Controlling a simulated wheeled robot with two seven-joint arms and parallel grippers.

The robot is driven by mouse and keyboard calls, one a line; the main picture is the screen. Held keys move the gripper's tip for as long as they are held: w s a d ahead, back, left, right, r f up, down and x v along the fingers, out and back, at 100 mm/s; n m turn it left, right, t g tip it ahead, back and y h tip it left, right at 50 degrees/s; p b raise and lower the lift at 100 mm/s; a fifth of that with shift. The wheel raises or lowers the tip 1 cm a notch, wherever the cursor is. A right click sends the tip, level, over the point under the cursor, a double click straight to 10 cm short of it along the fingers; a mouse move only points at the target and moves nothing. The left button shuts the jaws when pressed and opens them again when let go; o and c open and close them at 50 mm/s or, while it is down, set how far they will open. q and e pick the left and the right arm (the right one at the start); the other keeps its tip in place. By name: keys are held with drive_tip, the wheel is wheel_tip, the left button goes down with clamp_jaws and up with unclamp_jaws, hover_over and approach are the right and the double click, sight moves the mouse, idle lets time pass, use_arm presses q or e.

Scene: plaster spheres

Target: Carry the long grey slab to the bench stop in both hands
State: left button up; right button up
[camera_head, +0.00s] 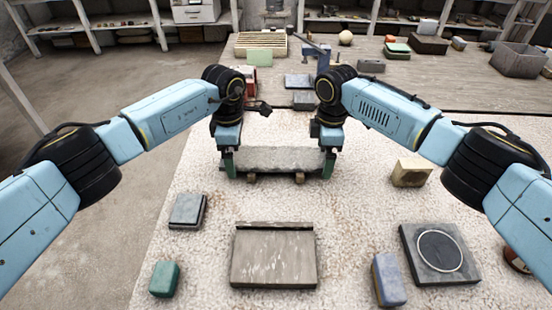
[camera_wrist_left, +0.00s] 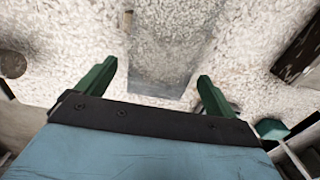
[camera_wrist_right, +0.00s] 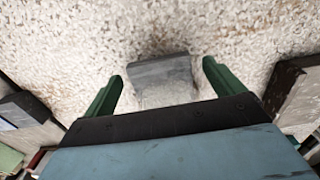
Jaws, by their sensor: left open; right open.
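The long grey slab (camera_head: 278,158) lies level across two small wooden supports on the pale speckled bench top. My left gripper (camera_head: 230,168) is open at its left end, and my right gripper (camera_head: 327,168) is open at its right end. In the left wrist view the slab (camera_wrist_left: 168,60) runs between the spread green fingers, with gaps on both sides. In the right wrist view the slab's end (camera_wrist_right: 162,78) also lies between the spread fingers. A weathered board with a raised strip along its far edge (camera_head: 273,262) lies nearer me; it looks like the bench stop.
A grey box (camera_head: 187,210) and a green block (camera_head: 165,279) lie left of the board. A blue block (camera_head: 389,280) and a dark plate with a pale ring (camera_head: 440,253) lie right. Speckled surface is clear between slab and board.

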use_arm(q)
drive_tip(key=c, duration=1.8)
use_arm(e)
drive_tip(key=c, duration=1.8)
use_arm(q)
drive_tip(key=shift+c, duration=0.2)
use_arm(e)
drive_tip(key=shift+c, duration=0.2)
